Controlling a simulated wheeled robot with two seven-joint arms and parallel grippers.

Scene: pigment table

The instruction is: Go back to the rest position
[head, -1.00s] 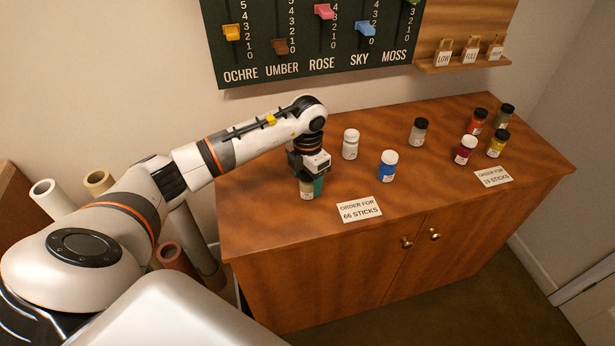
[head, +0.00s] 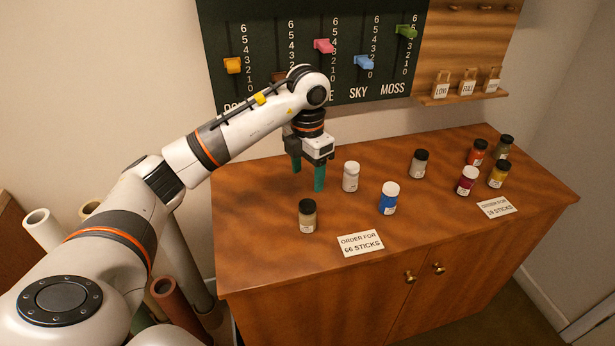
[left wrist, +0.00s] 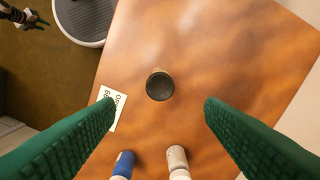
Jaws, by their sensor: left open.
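My left gripper (head: 308,178) is open and empty, held above the cabinet top with its green fingers pointing down. In the left wrist view its fingers (left wrist: 158,108) are spread wide with nothing between the tips. A tan jar with a black lid (head: 307,216) stands upright on the cabinet in front of the gripper, apart from it. The same jar shows from above in the left wrist view (left wrist: 160,85). My right gripper is not clearly in the head view; a dark gripper-like part (left wrist: 22,15) shows at the top left of the left wrist view, its jaws unclear.
The wooden cabinet (head: 260,262) bears a white jar (head: 351,176), a blue jar (head: 389,198), a grey jar (head: 418,163) and several jars at the right. Two order cards (head: 360,243) lie near the front edge. A slider board (head: 270,60) hangs behind; paper rolls (head: 45,230) stand left.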

